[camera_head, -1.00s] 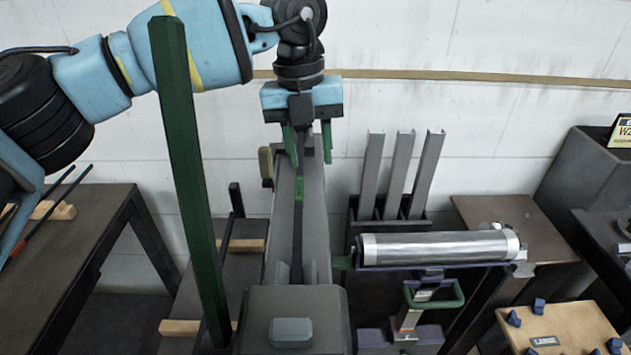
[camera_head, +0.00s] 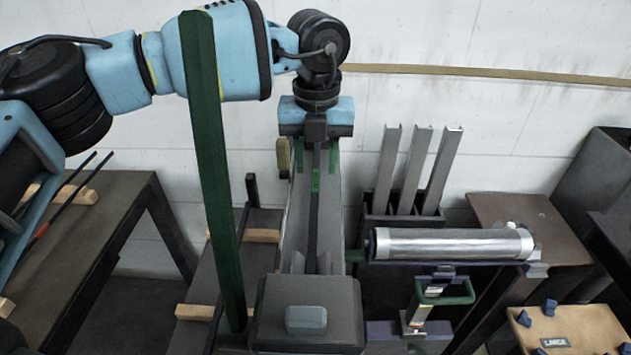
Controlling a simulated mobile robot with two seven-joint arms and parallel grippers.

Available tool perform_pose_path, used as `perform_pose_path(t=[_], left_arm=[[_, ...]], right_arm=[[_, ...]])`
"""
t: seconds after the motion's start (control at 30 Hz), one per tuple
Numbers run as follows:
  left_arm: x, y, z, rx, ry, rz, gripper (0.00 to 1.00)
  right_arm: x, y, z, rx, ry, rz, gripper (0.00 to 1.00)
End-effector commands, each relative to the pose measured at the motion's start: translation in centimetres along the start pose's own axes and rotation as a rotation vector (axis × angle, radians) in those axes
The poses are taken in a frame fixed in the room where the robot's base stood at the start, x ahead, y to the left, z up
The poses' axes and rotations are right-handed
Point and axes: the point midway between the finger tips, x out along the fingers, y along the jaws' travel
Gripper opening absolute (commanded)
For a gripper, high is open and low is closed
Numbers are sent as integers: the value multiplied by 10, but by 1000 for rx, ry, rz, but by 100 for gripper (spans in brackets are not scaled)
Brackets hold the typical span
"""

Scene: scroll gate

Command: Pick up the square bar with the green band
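The dark square bar (camera_head: 312,225) lies lengthwise in a long grey trough (camera_head: 335,215). Its short green band (camera_head: 316,181) shows near its far end. My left gripper (camera_head: 316,162) points down over the trough, just beyond the band. Its two green fingers are wide apart, one on each side of the bar's line, with a gap between them. I cannot tell how far down the fingertips reach beside the bar. My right gripper is not in view.
A tall green post (camera_head: 213,170) stands in front of my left arm. A grey block (camera_head: 306,318) sits at the trough's near end. To the right are a silver cylinder (camera_head: 450,244) and upright grey channels (camera_head: 413,170). A dark table (camera_head: 80,240) stands at the left.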

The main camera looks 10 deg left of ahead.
Motion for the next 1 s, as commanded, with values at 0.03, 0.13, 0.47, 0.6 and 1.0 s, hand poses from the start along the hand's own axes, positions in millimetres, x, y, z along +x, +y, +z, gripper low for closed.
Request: perform_pose_path(t=[0.03, 0.13, 0.47, 0.6, 1.0], left_arm=[[7, 2, 0, -1, 0, 1, 38], [20, 1, 0, -1, -1, 0, 38], [30, 1, 0, -1, 0, -1, 38], [30, 1, 0, -1, -1, -1, 25], [30, 1, 0, -1, -1, -1, 0]], right_arm=[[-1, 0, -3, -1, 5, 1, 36], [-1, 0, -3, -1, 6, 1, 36], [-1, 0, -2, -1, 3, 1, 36], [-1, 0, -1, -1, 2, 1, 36], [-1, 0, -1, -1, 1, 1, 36]])
